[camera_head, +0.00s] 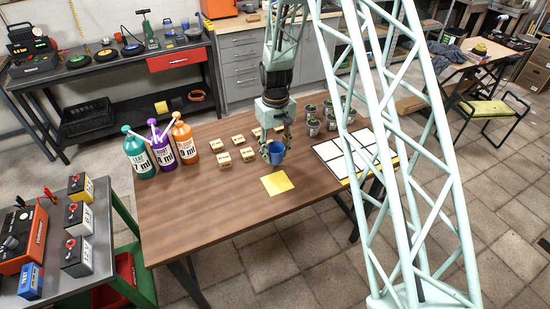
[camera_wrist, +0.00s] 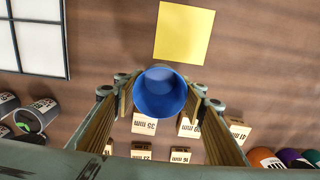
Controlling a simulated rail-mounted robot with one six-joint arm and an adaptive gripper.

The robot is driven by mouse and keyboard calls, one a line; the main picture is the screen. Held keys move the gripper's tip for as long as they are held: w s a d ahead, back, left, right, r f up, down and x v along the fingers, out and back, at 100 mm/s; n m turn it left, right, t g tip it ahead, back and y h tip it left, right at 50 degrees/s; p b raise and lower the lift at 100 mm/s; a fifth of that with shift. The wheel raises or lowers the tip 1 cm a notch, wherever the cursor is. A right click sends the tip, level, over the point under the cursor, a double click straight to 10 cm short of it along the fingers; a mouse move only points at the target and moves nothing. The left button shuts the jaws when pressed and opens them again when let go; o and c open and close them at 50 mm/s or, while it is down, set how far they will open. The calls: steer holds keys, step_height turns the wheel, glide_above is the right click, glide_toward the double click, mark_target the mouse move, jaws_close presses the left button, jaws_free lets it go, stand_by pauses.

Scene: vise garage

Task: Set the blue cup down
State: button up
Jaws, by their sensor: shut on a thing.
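The blue cup (camera_head: 276,153) is upright between the fingers of my gripper (camera_head: 272,148), at the brown table's middle. In the wrist view the cup (camera_wrist: 160,93) shows its open top, with a finger of my gripper (camera_wrist: 160,100) on either side, shut on it. A yellow square (camera_head: 276,184) lies flat on the table, just in front of the cup. The yellow square (camera_wrist: 184,33) also shows beyond the cup in the wrist view. I cannot tell whether the cup's base touches the table.
Small labelled wooden blocks (camera_head: 223,159) lie left of and behind my gripper. Teal, purple and orange bottles (camera_head: 160,148) stand at the left. Grey labelled cans (camera_head: 313,127) and a white-panelled board (camera_head: 335,152) are to the right. The table's front left (camera_head: 190,225) is clear.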

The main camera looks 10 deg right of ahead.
mark_target(275, 157)
steer(key=shift+w, duration=0.2)
steer(key=shift+w, duration=0.45)
steer(key=shift+f, duration=1.8)
steer(key=shift+f+b, duration=0.1)
steer(key=shift+b, duration=0.2)
steer(key=o, duration=0.8)
step_height(275, 157, up, 12)
steer(key=shift+r+p, duration=0.1)
steer(key=shift+p, duration=0.5)
steer(key=shift+s+r, duration=0.1)
